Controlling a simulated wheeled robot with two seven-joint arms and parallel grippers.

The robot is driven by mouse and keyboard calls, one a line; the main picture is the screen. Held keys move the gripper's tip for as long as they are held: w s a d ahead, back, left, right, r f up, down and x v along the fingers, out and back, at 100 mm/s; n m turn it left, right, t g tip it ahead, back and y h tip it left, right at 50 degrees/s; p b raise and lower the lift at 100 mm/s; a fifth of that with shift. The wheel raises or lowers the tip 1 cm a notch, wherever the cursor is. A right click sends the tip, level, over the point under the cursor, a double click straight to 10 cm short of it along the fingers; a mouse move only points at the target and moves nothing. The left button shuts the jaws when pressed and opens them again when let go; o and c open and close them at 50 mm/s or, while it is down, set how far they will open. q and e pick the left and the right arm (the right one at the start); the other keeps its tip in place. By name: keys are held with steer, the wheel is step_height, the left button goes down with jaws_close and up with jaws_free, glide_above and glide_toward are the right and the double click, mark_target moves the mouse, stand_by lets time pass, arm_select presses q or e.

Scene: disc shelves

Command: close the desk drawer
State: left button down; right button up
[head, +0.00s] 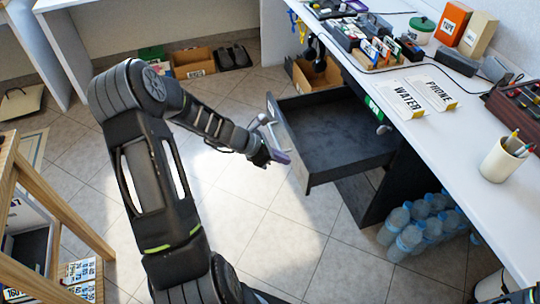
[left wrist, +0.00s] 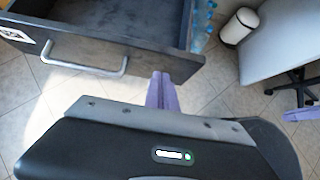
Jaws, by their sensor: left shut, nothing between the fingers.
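The desk drawer (head: 335,130) is pulled far out from under the white desk (head: 455,125) and looks empty inside. Its dark front panel (left wrist: 130,57) and metal bar handle (left wrist: 85,64) show in the left wrist view. My left gripper (head: 279,157) is shut and empty, its purple fingers (left wrist: 162,92) together. It is just outside the front panel, to the right of the handle in the left wrist view. I cannot tell if the fingertips touch the panel. My right gripper is not seen.
Water bottles (head: 410,232) stand on the floor below the desk. A cardboard box (head: 315,75) sits beyond the drawer. A wooden shelf (head: 60,215) stands at the left. The tiled floor before the drawer is clear. A white bin (left wrist: 239,25) shows in the wrist view.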

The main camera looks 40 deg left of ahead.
mark_target(300, 159)
arm_select(q)
steer(key=shift+w+d+r, duration=0.1)
steer(key=shift+w+d, duration=0.35)
steer(key=shift+w, duration=0.2)
steer(key=shift+w+d+r, duration=0.1)
steer(key=shift+w+d, duration=0.3)
steer(key=shift+w, duration=0.2)
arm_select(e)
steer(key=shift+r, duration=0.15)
